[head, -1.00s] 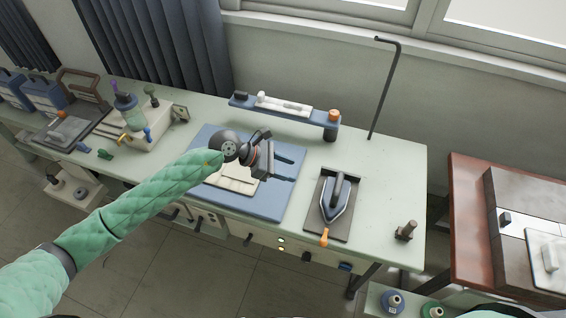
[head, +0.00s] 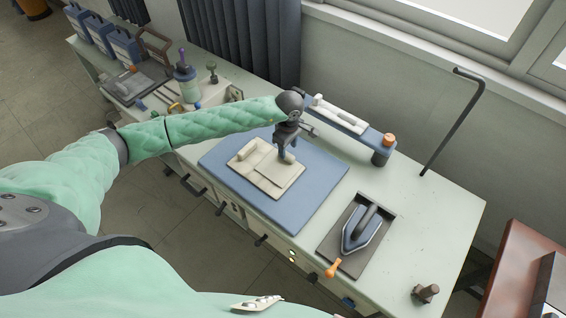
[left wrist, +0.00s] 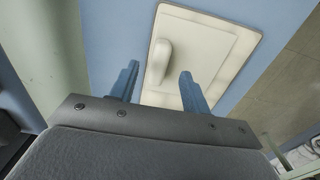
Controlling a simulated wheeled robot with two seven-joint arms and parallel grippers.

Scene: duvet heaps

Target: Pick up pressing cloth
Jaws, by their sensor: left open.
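The pressing cloth (head: 270,176) is a cream, flat rectangular piece with a raised roll-like part (head: 245,150) near one edge. It lies on the blue mat (head: 312,205) on the table. In the left wrist view the cloth (left wrist: 205,55) shows ahead of my fingers, with its raised part (left wrist: 158,62) between them in the picture. My left gripper (head: 286,155) points down over the cloth, open and empty; it also shows in the left wrist view (left wrist: 158,85). I cannot tell whether its fingertips touch the cloth. My right gripper is not in view.
An iron (head: 360,228) rests on a dark plate with an orange-tipped part at the table front. A blue raised rack (head: 350,125) stands behind the mat. A bent black rod (head: 455,120) rises at the back right. Bottles and tools (head: 185,85) crowd the left end.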

